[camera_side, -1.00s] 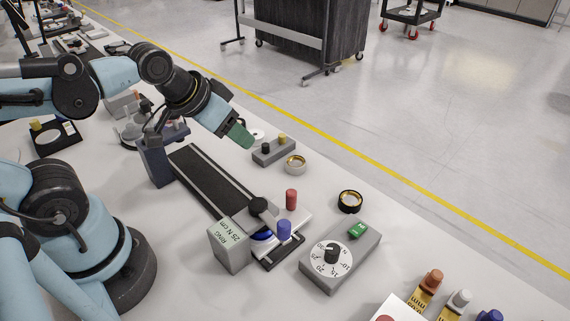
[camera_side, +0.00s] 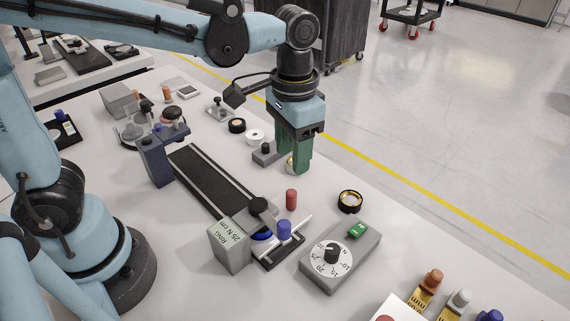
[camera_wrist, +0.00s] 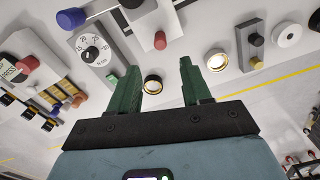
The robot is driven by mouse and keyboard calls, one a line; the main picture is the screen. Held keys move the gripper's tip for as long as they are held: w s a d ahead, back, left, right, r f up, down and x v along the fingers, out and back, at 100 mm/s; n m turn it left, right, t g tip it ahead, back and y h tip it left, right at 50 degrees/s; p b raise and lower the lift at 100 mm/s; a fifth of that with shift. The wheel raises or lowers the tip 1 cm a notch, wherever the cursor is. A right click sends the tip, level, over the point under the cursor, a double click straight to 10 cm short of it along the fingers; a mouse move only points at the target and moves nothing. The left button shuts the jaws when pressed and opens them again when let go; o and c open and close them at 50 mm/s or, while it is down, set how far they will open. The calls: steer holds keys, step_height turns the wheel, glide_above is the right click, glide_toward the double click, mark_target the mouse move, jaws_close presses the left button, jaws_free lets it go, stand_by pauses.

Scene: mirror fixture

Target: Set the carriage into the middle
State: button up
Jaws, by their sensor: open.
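A long dark rail (camera_side: 210,180) with light edges lies on the table in the side view. At its near end is what looks like the carriage, a piece with a black knob (camera_side: 258,206); I cannot make out its full outline. A light plate and a blue knob (camera_side: 284,230) are beside it, and the blue knob also shows in the wrist view (camera_wrist: 71,18). A red knob (camera_side: 291,198) stands just right of the rail's near end. My gripper (camera_side: 298,170) points down, open, beyond the red knob and apart from the carriage. Its fingers (camera_wrist: 160,68) show empty in the wrist view.
A brass-lined ring (camera_side: 290,163) is partly hidden behind my fingers. A black ring (camera_side: 350,201) and a grey dial box (camera_side: 340,257) are to the right. A block marked 25 N cm (camera_side: 230,245) stands at the rail's near end, a dark blue post (camera_side: 155,162) near its far end.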

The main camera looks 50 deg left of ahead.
mark_target(291, 191)
step_height(291, 191, down, 11)
steer(key=shift+f, duration=0.1)
stand_by(0.5)
steer(key=shift+c, duration=0.3)
jaws_close()
steer(key=shift+a, duration=0.1)
